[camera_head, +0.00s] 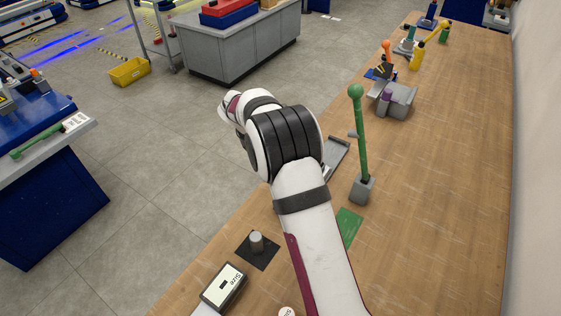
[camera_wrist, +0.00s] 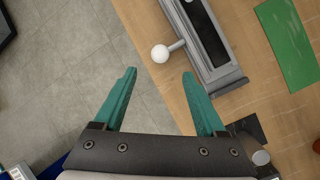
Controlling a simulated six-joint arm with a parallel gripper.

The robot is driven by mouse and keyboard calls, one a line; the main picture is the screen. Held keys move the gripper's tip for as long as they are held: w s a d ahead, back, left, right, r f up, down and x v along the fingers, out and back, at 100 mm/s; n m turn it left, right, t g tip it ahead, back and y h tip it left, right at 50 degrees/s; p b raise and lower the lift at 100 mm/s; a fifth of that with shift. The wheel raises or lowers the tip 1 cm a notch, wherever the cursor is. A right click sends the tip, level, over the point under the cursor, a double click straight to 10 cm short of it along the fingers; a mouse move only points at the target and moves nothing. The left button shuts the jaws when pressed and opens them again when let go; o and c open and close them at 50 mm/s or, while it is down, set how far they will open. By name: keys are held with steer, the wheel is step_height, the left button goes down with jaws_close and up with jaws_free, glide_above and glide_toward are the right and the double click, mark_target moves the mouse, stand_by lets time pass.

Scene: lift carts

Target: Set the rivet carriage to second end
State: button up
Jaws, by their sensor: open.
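A grey rail-like fixture (camera_wrist: 228,75) with a long black slot lies near the table edge in the wrist view. A white ball knob (camera_wrist: 160,54) on a short stem sticks out from its side, towards the floor side. No label shows which part is the rivet carriage. My gripper (camera_wrist: 160,73) is open and empty, its two teal fingers pointing at the knob. The knob appears just beyond the fingertips, between their lines; I cannot tell the depth. In the head view only part of the fixture (camera_head: 338,157) shows; my arm hides the rest, and my gripper is not visible there.
A green lever (camera_head: 358,130) stands upright on a grey block on the wooden table (camera_head: 440,200). A green plate (camera_head: 348,228) lies near it. The table's right side is clear.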

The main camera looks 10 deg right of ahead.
steer(key=x, duration=1)
jaws_close()
stand_by(1.0)
